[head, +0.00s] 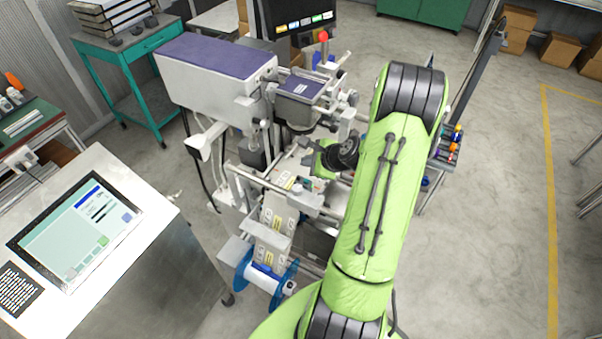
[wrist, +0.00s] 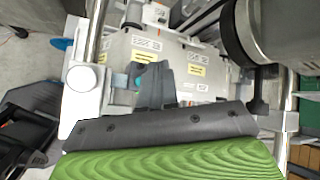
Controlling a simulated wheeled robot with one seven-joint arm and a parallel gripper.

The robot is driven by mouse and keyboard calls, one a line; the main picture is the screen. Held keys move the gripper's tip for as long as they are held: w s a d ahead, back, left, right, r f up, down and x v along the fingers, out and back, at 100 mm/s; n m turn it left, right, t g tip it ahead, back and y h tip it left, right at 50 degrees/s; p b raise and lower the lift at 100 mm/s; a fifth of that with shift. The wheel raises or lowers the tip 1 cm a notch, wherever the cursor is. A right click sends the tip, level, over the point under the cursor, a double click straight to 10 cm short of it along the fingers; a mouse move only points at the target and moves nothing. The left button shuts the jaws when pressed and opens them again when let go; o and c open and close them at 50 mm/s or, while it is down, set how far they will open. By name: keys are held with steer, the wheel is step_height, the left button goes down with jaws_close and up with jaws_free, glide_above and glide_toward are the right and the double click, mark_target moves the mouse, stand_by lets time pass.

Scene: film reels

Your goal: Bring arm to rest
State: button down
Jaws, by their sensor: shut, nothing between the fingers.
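My arm (head: 385,190), in a green cover with black joints, reaches up the middle of the head view and bends over at the top. My gripper (head: 309,160) is at its end, to the left of the arm, over the grey machine (head: 215,75) with a purple top. In the wrist view my gripper (wrist: 153,80) shows its dark grey fingers together, with nothing held. Whether the fingers touch the machine, I cannot tell.
A blue reel (head: 262,272) sits at the machine's lower front, left of my arm. A console with a screen (head: 78,230) stands at the left. A teal table (head: 140,48) is behind. Metal rails (head: 270,178) run close to my gripper. Open floor (head: 480,220) lies at the right.

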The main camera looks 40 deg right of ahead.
steer(key=s+a+r+n+g+b, duration=0.1)
steer(key=a+r+n+g, duration=0.1)
steer(key=a+r+n, duration=0.55)
steer(key=s+a+r+n+g+b, duration=0.15)
steer(key=a+r+n, duration=0.25)
steer(key=a+n, duration=0.5)
steer(key=s+a+r+n+b, duration=0.1)
steer(key=s+a+n, duration=0.3)
steer(key=s, duration=0.4)
steer(key=s+a+r+n+b, duration=0.1)
steer(key=s+a+r+n, duration=0.2)
steer(key=s+a+n, duration=0.2)
steer(key=s+n, duration=0.1)
steer(key=s, duration=0.2)
steer(key=shift+s+a+r, duration=0.25)
steer(key=shift+s, duration=0.05)
